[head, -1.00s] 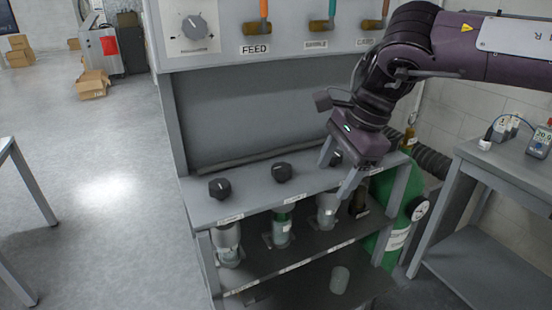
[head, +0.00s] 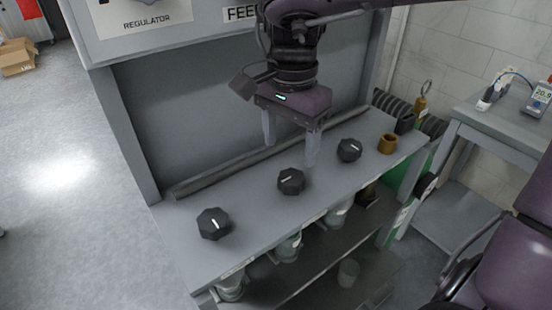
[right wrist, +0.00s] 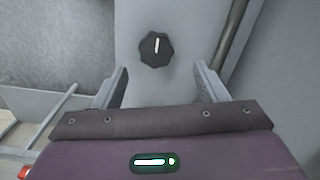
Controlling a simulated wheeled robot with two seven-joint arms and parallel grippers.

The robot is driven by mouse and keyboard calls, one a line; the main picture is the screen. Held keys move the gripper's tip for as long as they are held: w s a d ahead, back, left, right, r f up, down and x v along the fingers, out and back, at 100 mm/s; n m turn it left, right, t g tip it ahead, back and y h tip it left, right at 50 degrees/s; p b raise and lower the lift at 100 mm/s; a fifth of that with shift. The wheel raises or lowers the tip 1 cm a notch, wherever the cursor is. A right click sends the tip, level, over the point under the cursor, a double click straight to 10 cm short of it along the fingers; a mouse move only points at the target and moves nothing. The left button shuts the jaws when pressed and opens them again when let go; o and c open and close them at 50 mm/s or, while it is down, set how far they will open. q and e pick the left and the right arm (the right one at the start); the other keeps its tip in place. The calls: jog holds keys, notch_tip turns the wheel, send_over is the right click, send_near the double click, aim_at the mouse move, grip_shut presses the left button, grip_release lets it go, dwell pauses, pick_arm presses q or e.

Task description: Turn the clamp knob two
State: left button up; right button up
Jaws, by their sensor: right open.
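Three black knobs with white marks stand in a row on the grey bench shelf (head: 245,222). They are the left knob (head: 213,223), the middle knob (head: 291,181) and the right knob (head: 349,150). My right gripper (head: 291,143) is open and empty, pointing down above the shelf, just behind and above the middle knob. In the right wrist view a knob (right wrist: 156,49) shows ahead, between the lines of the two spread fingers (right wrist: 160,70), and not touched by them. It appears to be the middle one. My left gripper is not in view.
A grey panel with a regulator label (head: 146,22) rises behind the shelf. A brass fitting (head: 387,144) stands at the shelf's right end. Clear cylinders (head: 289,247) sit below. A side table (head: 500,135) with a meter is at right.

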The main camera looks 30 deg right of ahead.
aim_at(291, 178)
jog(key=shift+s+f, duration=0.25)
jog(key=shift+f, duration=0.15)
jog(key=shift+s+f+b, duration=0.15)
jog(key=shift+f, duration=0.5)
jog(key=shift+s+f+b, duration=0.15)
jog(key=shift+f, duration=0.45)
jog(key=f, duration=0.3)
jog(key=shift+w+f, duration=0.25)
jog(key=shift+f, duration=0.3)
jog(key=c, duration=1)
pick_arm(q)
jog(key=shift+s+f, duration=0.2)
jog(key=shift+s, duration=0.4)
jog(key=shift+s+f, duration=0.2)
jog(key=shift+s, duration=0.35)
